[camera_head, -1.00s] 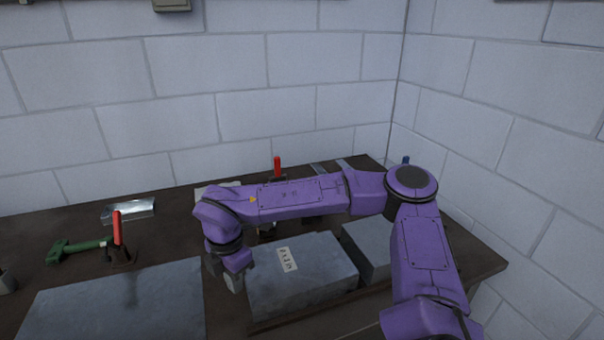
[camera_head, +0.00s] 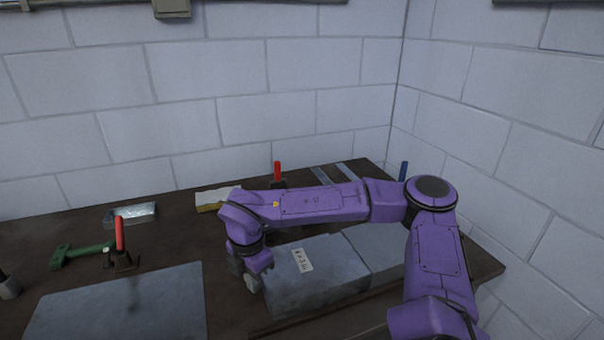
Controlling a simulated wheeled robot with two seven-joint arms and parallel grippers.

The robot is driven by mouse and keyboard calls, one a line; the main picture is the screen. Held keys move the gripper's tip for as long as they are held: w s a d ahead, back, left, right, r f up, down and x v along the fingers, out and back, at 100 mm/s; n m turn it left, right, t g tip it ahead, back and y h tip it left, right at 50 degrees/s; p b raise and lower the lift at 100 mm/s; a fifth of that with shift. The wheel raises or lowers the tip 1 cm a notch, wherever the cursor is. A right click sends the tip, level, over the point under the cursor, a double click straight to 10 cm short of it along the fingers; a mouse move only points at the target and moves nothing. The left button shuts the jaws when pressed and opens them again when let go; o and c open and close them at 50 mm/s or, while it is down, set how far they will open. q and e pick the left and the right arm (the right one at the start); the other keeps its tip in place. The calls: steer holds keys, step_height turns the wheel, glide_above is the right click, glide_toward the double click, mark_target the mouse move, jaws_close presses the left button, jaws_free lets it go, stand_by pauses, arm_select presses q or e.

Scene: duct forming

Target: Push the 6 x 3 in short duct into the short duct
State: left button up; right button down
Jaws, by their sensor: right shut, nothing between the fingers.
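The grey metal duct with a white label (camera_head: 325,275) lies at the bench front, right of centre; the label is too small to read surely. A second grey duct (camera_head: 378,250) lies to its right, partly hidden behind my right arm. The two ducts appear to meet end to end, with no clear gap visible; I cannot tell how far one is inside the other. My right gripper (camera_head: 253,283) is shut and empty, fingers down, at the left end of the labelled duct and seemingly touching it. My left gripper is out of view.
A flat grey metal sheet (camera_head: 115,305) lies at front left. Behind it are a green tool (camera_head: 78,254), a red-handled clamp (camera_head: 120,240) and a shiny metal piece (camera_head: 130,215). Another red handle (camera_head: 277,172) and a blue handle (camera_head: 403,171) stand near the back wall.

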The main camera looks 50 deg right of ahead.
mark_target(269, 275)
steer(key=shift+s+d+p, duration=0.5)
steer(key=shift+d, duration=0.25)
steer(key=shift+s+d+p, duration=0.45)
steer(key=shift+d, duration=0.25)
steer(key=shift+w+a+f+b, duration=0.15)
steer(key=shift+w+a+b, duration=0.2)
steer(key=shift+a+b, duration=0.15)
steer(key=shift+w+a, duration=0.1)
steer(key=shift+a, duration=0.05)
step_height(269, 275, up, 7)
steer(key=p, duration=0.5)
steer(key=shift+p, duration=0.4)
